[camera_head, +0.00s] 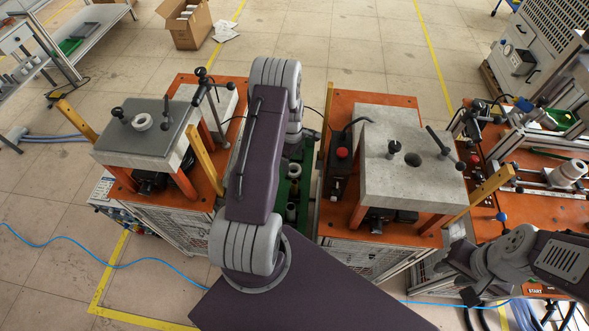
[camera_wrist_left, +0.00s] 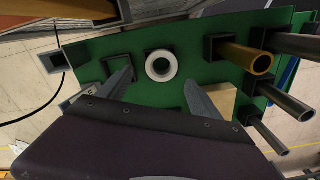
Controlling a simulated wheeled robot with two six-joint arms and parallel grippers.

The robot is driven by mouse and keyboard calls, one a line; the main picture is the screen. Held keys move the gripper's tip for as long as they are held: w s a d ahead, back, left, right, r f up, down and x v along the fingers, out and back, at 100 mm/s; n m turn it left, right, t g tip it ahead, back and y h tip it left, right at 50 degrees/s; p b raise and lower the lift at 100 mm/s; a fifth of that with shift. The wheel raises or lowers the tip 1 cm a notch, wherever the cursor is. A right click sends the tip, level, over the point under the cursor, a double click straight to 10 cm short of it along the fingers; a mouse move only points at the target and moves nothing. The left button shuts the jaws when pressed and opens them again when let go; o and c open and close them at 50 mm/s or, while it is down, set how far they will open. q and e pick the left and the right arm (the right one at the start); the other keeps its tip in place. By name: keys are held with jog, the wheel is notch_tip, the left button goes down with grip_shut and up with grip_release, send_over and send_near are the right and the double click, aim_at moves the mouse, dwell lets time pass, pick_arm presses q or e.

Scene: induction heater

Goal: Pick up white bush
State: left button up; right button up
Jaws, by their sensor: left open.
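A white bush (camera_wrist_left: 150,61), a round ring with a dark hole, sits on the green board (camera_wrist_left: 90,63) in the left wrist view. My left gripper (camera_wrist_left: 159,80) is open, with its two grey fingers on either side of the bush. The fingers look apart from it; the height gap is hard to judge. In the head view my left arm hides this gripper. Another white ring (camera_head: 136,125) lies on the grey plate of the left heater in the head view. My right gripper (camera_head: 485,312) shows partly at the lower right, its jaw opening unclear.
Several tubes, one brass (camera_wrist_left: 247,56) and others dark, stand on the board to the right in the wrist view. A tan block (camera_wrist_left: 223,98) is close to the right finger. A grey-topped heater (camera_head: 385,185) stands to the right of my left arm.

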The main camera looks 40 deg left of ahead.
pick_arm(q)
notch_tip(320, 180, down, 4)
jog(key=shift+s+p, duration=0.15)
jog(key=shift+p, duration=0.5)
jog(key=shift+s+a+f, duration=0.1)
jog(key=shift+f, duration=0.2)
jog(key=shift+w, duration=0.2)
jog(key=c, duration=1.6)
notch_tip(320, 180, up, 10)
jog(key=b, duration=0.2)
notch_tip(320, 180, up, 8)
jog(key=p, duration=0.6)
send_over(291, 166)
jog(key=shift+s+d+f, duration=0.25)
jog(key=shift+s+d, duration=0.1)
jog(key=shift+d, duration=0.1)
